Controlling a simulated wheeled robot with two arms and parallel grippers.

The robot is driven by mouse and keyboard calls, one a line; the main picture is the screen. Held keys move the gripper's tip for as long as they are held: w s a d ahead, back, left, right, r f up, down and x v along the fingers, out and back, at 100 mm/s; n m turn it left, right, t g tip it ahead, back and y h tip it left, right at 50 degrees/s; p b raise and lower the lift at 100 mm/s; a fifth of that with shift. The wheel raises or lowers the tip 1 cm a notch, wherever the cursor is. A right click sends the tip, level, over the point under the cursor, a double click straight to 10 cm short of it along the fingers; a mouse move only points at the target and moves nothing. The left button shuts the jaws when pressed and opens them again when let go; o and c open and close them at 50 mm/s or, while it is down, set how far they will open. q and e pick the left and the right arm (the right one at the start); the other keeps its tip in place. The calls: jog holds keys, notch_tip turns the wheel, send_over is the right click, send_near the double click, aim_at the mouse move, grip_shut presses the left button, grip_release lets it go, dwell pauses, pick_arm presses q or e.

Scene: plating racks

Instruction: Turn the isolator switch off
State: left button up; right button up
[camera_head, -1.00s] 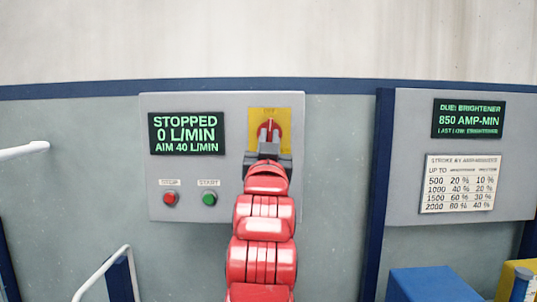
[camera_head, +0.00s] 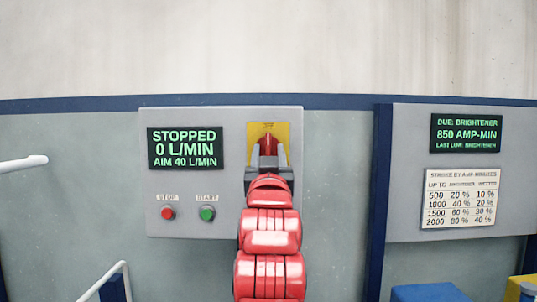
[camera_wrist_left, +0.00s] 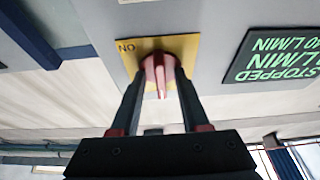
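The isolator switch (camera_head: 268,141) is a red knob on a yellow plate, at the upper right of the grey control panel. In the left wrist view the red knob (camera_wrist_left: 159,75) has a narrow grip. The word ON shows upside down on its yellow plate (camera_wrist_left: 127,47). My left gripper (camera_head: 268,155) is in front of the switch, one finger on each side of the knob. In the left wrist view my left gripper (camera_wrist_left: 159,72) is open, with gaps beside the narrow grip. The plate's lower part is hidden in the head view. My right gripper is not in view.
The panel's screen (camera_head: 185,148) reads STOPPED, 0 L/MIN. Below it are a red stop button (camera_head: 168,213) and a green start button (camera_head: 207,213). A second panel (camera_head: 410,150) is on the right. White rails and a blue box (camera_head: 428,292) are lower down.

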pick_arm(q)
jog(key=shift+s, duration=0.1)
jog(key=b+v, duration=0.1)
jog(key=v, duration=1.6)
jog(key=shift+b, duration=0.3)
jog(key=shift+s+f, duration=0.1)
jog(key=shift+f, duration=0.05)
